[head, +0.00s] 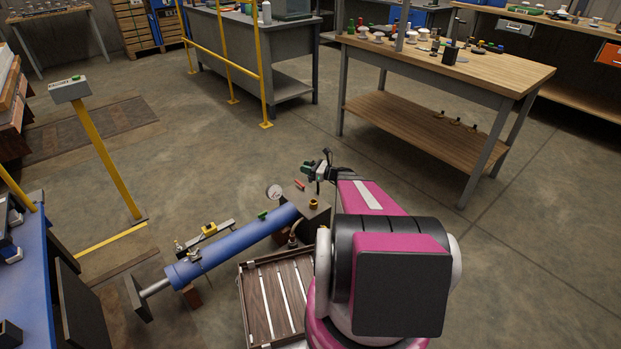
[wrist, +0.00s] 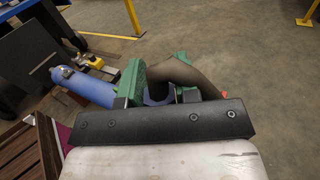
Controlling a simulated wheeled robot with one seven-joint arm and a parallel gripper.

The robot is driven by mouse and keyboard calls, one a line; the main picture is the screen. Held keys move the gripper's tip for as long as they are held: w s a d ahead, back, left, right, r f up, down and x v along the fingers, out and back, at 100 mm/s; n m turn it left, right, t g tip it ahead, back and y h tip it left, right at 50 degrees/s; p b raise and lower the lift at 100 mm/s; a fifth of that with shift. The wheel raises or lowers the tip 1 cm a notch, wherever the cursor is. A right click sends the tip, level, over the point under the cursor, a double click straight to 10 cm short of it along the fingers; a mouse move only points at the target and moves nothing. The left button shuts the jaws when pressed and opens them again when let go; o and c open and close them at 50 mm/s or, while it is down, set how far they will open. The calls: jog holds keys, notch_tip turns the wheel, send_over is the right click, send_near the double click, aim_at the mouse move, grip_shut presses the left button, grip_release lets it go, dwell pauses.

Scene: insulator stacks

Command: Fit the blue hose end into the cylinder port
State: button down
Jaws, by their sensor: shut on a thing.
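My gripper (head: 318,174) is raised near the right end of the blue cylinder (head: 238,241), which lies slanting near the floor. In the wrist view, the green jaws of my gripper (wrist: 160,84) are shut on the blue hose end (wrist: 153,98). A thick dark hose (wrist: 178,74) curves up and over from it. The blue cylinder (wrist: 88,86) shows to the left of the jaws there, apart from the hose end. Small fittings, one green (head: 262,215) and one brass (head: 210,229), sit along the cylinder. I cannot tell which fitting is the port.
A round gauge (head: 274,191) and a dark block (head: 306,208) stand at the cylinder's right end. A slatted wooden crate (head: 243,306) lies in front of it. A wooden workbench (head: 490,75) stands at the back right.

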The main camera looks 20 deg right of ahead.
notch_tip(320, 180, down, 7)
jog(key=d, duration=0.2)
jog(key=shift+w+r, duration=0.15)
jog(key=shift+w, duration=0.2)
jog(key=shift+f, duration=2.9)
jog(key=shift+f, duration=2.15)
jog(key=c, duration=0.8)
grip_release()
jog(key=v, duration=1)
jog(key=shift+s+d, duration=0.2)
jog(key=shift+s, duration=0.15)
